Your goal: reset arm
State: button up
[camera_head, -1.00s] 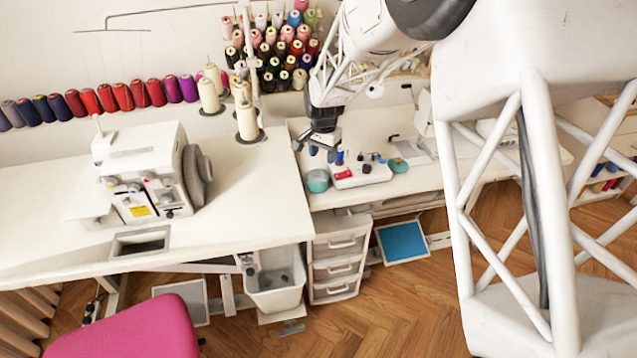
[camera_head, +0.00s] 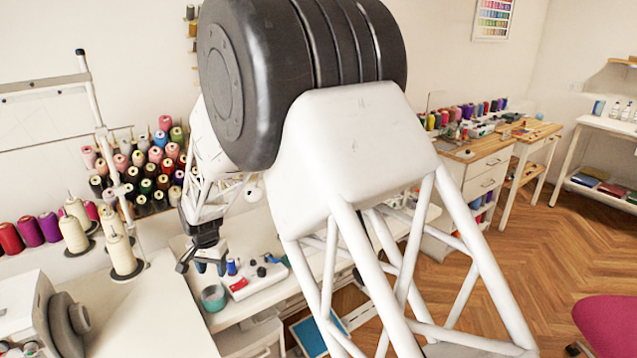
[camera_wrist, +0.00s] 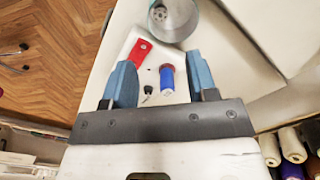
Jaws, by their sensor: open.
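My gripper (camera_head: 207,264) hangs over the left end of a white tray (camera_head: 262,284) on the table, just behind a teal bowl (camera_head: 214,297). In the wrist view my gripper (camera_wrist: 160,80) has its two blue fingers spread apart, with nothing held. Between and beyond the fingers show a blue spool (camera_wrist: 167,78), a small black-topped item (camera_wrist: 148,90) and a red block (camera_wrist: 138,52). A round grey-green cup (camera_wrist: 186,32) stands beyond them. How high the fingertips are above the tray is hard to tell. My arm hides much of the centre in the head view.
A rack of thread spools (camera_head: 135,165) and tall cone spools (camera_head: 122,258) stand left of my gripper. A sewing machine (camera_head: 35,310) is at lower left. A wooden table (camera_head: 465,152) stands further right, with open floor (camera_head: 530,250) before it. A pink chair (camera_head: 607,322) is at lower right.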

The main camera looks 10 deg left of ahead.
jog(key=s+d+r, duration=0.2)
jog(key=d+r, duration=0.5)
jog(key=d, duration=0.5)
jog(key=s+d+r+t, duration=0.1)
jog(key=d+r, duration=0.5)
jog(key=d, duration=0.5)
jog(key=s+d+r, duration=0.2)
jog(key=d+r, duration=0.5)
jog(key=d, duration=0.5)
jog(key=s+d+r+t, duration=0.1)
jog(key=s+d+r, duration=0.1)
jog(key=s+d, duration=0.5)
jog(key=s+d+r, duration=0.3)
jog(key=s+d, duration=0.1)
jog(key=d, duration=0.5)
jog(key=s+d+f, duration=0.1)
jog(key=s+d, duration=0.3)
jog(key=s, duration=0.3)
jog(key=s+d+f, duration=0.1)
jog(key=s+d, duration=0.4)
jog(key=s, duration=0.3)
jog(key=shift+t, duration=0.3)
